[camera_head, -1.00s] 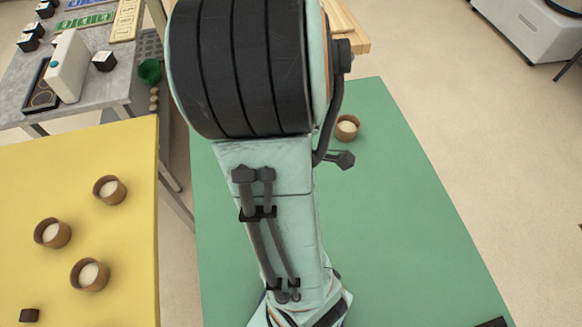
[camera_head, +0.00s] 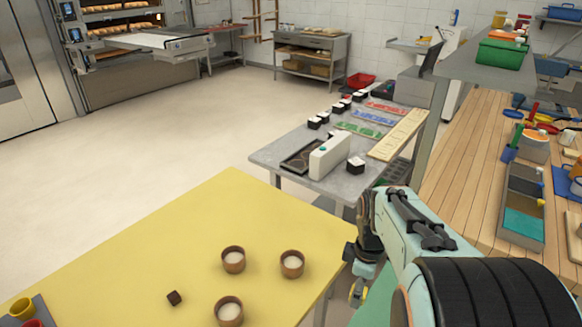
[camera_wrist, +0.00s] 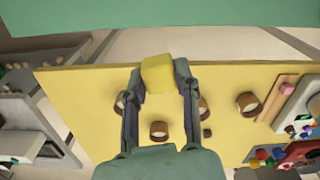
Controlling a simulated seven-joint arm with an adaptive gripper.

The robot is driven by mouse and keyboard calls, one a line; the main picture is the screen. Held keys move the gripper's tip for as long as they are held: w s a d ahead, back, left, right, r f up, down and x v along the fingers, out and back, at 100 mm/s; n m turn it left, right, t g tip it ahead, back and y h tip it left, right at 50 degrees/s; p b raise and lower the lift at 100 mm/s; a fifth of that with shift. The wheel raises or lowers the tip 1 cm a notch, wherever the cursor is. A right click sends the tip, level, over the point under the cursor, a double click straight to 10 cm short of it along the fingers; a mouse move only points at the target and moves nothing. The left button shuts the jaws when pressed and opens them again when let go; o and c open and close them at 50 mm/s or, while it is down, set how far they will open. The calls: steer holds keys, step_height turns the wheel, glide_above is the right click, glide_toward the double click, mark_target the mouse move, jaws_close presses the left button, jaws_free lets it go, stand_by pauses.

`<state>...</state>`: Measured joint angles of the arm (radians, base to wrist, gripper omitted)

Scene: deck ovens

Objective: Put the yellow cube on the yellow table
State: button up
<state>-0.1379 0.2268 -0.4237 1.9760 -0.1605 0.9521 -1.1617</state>
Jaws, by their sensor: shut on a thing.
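The yellow cube (camera_wrist: 158,76) is held between the two fingertips of my gripper (camera_wrist: 158,70), which is shut on it in the wrist view. In the head view my gripper (camera_head: 358,288) hangs beside the right edge of the yellow table (camera_head: 130,235), and a small yellowish patch at its tip may be the cube. In the wrist view the yellow table (camera_wrist: 85,92) spreads below the fingers, and the cube overlaps its upper edge in the picture. The gap between cube and tabletop cannot be judged.
Several brown bowls with pale contents, one of them (camera_head: 233,262), and a small dark brown cube (camera_head: 174,298) stand on the yellow table. Coloured cups are at its lower left. A grey table (camera_head: 275,150) with a white box (camera_head: 329,156) stands behind. The table's left part is bare.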

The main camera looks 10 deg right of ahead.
steer(key=w+a+r+m, duration=0.1)
steer(key=a+r+m, duration=0.65)
steer(key=m, duration=0.45)
steer(key=w+a+f+n, duration=0.3)
steer(key=a+f+n, duration=0.5)
steer(key=a, duration=0.4)
steer(key=s+a+f+n, duration=0.3)
steer(key=s+a+f, duration=0.1)
steer(key=s+a, duration=0.25)
steer(key=s+a+f+n, duration=0.3)
steer(key=s+a+f, duration=0.15)
steer(key=a, duration=0.35)
steer(key=w+a+f, duration=0.2)
steer(key=a, duration=0.1)
steer(key=w+a+f, duration=0.2)
steer(key=a+f, duration=0.1)
steer(key=w+a+f, duration=0.3)
steer(key=shift+w+a, duration=0.1)
steer(key=shift+a, duration=0.3)
steer(key=shift+w+a+f, duration=0.4)
steer(key=shift+a+f, duration=0.05)
steer(key=shift+f, duration=1.65)
